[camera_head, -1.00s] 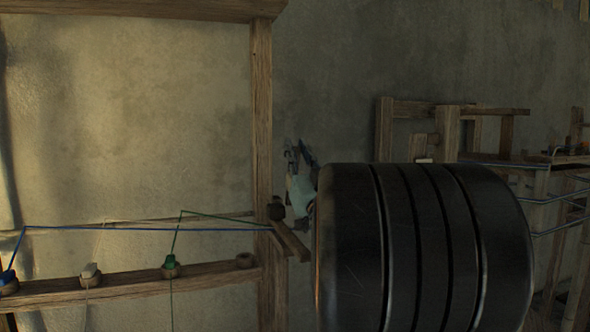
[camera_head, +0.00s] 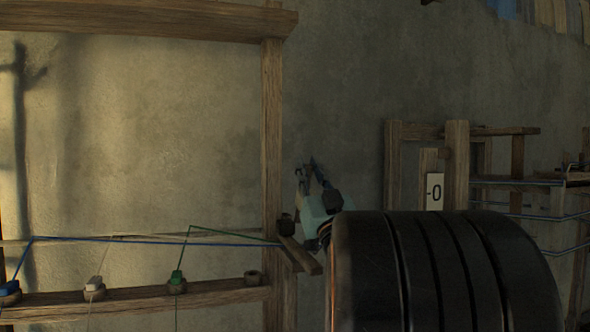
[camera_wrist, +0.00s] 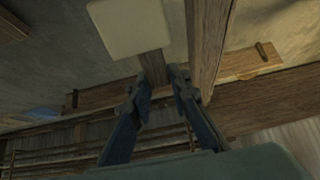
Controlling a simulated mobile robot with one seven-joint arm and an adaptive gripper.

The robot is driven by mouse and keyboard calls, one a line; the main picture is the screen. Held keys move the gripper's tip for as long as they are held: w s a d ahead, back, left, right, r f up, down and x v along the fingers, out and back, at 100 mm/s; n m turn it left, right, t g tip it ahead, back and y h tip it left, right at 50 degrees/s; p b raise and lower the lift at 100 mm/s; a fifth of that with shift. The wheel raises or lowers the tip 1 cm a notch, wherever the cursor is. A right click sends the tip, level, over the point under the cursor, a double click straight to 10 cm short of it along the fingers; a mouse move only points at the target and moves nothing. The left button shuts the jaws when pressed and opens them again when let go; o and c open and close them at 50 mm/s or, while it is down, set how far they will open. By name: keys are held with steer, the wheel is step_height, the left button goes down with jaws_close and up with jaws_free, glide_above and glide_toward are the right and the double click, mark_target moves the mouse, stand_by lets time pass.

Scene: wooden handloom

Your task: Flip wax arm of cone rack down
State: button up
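The cone rack stands at the left of the head view, with a wooden post (camera_head: 271,140) and a low rail (camera_head: 130,300) bearing cones. A short slanted wooden bar (camera_head: 301,255) juts from the post near a dark round knob (camera_head: 286,226); it looks like the wax arm, tilted down to the right. My gripper (camera_head: 309,168) points upward just right of the post, above that bar. In the wrist view my gripper (camera_wrist: 156,84) has its fingers apart. A wooden piece (camera_wrist: 153,66) shows between and beyond the fingertips; contact cannot be told.
My dark arm link hides the lower right of the head view. Blue and green threads (camera_head: 150,240) run from the cones to the post. A wooden frame (camera_head: 456,160) with a white label (camera_head: 435,191) stands behind at right. A pale square plate (camera_wrist: 130,26) shows in the wrist view.

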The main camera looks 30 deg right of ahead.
steer(key=o, duration=0.4)
step_height(320, 180, up, 10)
steer(key=shift+r, duration=0.1)
stand_by(0.4)
stand_by(0.4)
